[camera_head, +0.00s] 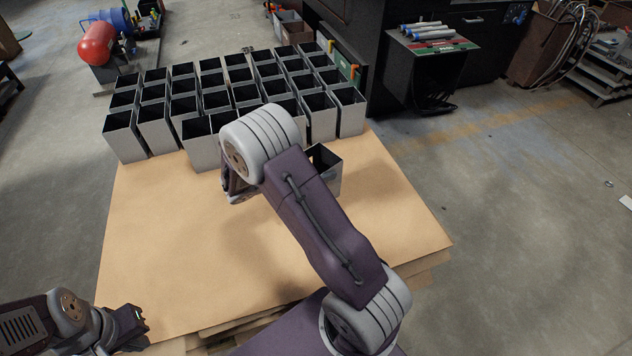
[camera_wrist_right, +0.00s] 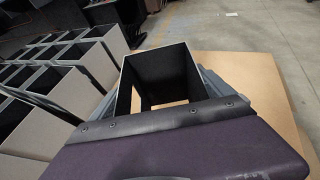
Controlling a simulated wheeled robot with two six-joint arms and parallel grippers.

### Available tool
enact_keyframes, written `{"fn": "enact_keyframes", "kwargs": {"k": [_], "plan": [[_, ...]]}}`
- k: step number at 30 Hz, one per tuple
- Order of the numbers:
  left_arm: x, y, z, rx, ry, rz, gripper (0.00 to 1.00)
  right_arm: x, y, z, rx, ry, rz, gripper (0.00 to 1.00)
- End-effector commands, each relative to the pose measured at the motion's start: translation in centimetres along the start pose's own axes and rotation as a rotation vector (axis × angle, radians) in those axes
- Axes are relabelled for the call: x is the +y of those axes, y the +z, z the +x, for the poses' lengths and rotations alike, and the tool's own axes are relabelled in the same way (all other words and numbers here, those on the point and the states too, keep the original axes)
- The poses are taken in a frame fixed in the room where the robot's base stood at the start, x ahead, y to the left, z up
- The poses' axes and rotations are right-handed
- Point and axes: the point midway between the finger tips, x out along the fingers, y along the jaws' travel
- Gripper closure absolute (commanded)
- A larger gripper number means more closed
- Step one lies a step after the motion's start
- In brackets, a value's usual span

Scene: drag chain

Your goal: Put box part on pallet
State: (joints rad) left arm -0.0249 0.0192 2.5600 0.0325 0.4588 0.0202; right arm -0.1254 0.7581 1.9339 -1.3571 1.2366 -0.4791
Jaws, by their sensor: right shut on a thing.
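A grey, hollow, open-topped box part (camera_head: 329,172) is in my right gripper, over the cardboard-topped pallet (camera_head: 395,215) and in front of the rows. In the right wrist view, the gripper's fingers (camera_wrist_right: 163,82) lie along both sides of the box part (camera_wrist_right: 158,66), and brown board shows through its open bottom. My right arm hides most of this gripper in the head view. I cannot tell whether the part touches the board. Rows of similar box parts (camera_head: 122,137) stand upright at the pallet's far side. My left gripper (camera_head: 138,320) is empty at the lower left; its jaw opening is unclear.
The front and middle of the pallet top are bare. A dark cabinet and a stand (camera_head: 432,45) with rolls are behind on the right. A red tank (camera_head: 97,43) stands at the back left. Grey floor is open on both sides.

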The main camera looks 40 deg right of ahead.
Motion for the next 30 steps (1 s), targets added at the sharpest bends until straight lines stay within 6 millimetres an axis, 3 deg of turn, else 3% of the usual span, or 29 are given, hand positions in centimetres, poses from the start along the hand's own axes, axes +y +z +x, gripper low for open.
{"fn": "enact_keyframes", "kwargs": {"k": [3, 8, 15, 26, 27, 30], "plan": [[0.0, 0.1, 0.5, 0.0, 0.0, 0.0, 1.0, 0.4, -0.2, 1.3, -0.001, 0.001, 0.003, 0.82], [0.0, 0.1, 0.6, 0.0, 0.0, 0.0, 1.0, 0.5, -0.3, 1.5, -0.001, 0.002, 0.001, 0.82], [-0.1, 0.3, 2.9, 0.0, 0.0, 0.0, 1.0, 0.4, -4.0, 2.9, -0.001, 0.0, -0.001, 0.82], [-0.1, 0.3, 2.8, 0.0, 0.0, 0.0, 1.0, 0.4, -4.1, 3.0, -0.001, 0.001, 0.002, 0.82], [-0.1, 0.3, 2.8, 0.0, 0.0, 0.0, 1.0, 0.4, -4.2, 3.0, 0.001, 0.001, 0.001, 0.01], [-0.1, 0.3, 2.8, 0.0, 0.0, 0.0, 1.0, 0.4, -4.1, 3.0, 0.001, 0.001, 0.001, 0.0]]}}
